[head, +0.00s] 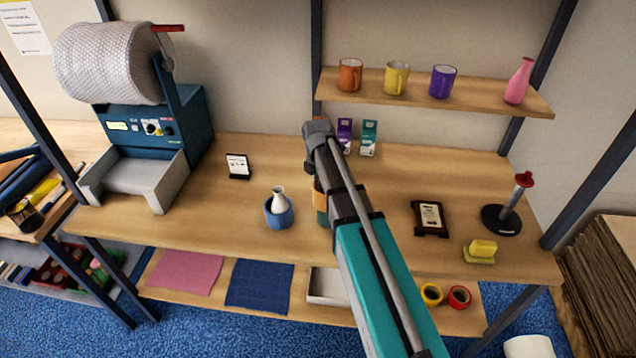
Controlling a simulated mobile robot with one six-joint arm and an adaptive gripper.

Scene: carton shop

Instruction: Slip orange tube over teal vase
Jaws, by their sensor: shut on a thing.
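The orange tube (317,197) shows as a narrow strip just left of my arm on the bench, the rest hidden behind the arm. The teal vase (321,217) shows as a small strip directly below the orange, its lower part level with the bench top. The orange appears to be around or right above the teal; I cannot tell how far down it sits. My gripper (312,180) points down above them, mostly hidden by my arm, and is shut on the orange tube.
A white vase (279,198) stands in a blue tube (278,214) close to the left. A small card stand (238,167) is further left, a dark framed stand (430,217) to the right. Two small cartons (369,138) stand behind. A shelf (420,91) with mugs overhangs the back.

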